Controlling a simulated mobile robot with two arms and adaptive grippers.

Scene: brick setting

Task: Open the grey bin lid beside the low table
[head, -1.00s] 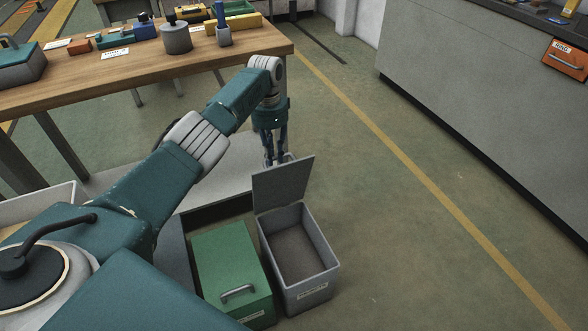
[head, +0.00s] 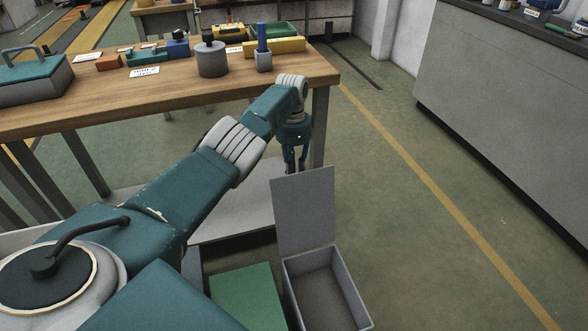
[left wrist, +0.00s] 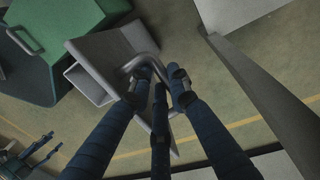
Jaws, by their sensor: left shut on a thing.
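The grey bin (head: 352,285) stands on the floor beside the low table (head: 235,217), and its inside shows empty. Its lid (head: 304,210) stands raised at the bin's far edge, with its flat inner face towards the head camera. My left gripper (head: 292,160) is behind the lid's top edge. In the left wrist view its fingers (left wrist: 160,82) are shut at the grey bar handle (left wrist: 137,64) of the lid (left wrist: 98,45). What looks like my right gripper (left wrist: 28,157) shows partly at the lower left there; its state is unclear.
A green bin (head: 243,296) stands close on the grey bin's left. A wooden workbench (head: 180,95) with several items is behind, its leg (head: 320,125) near my left gripper. Open floor (head: 440,260) lies to the right, before a grey counter (head: 500,110).

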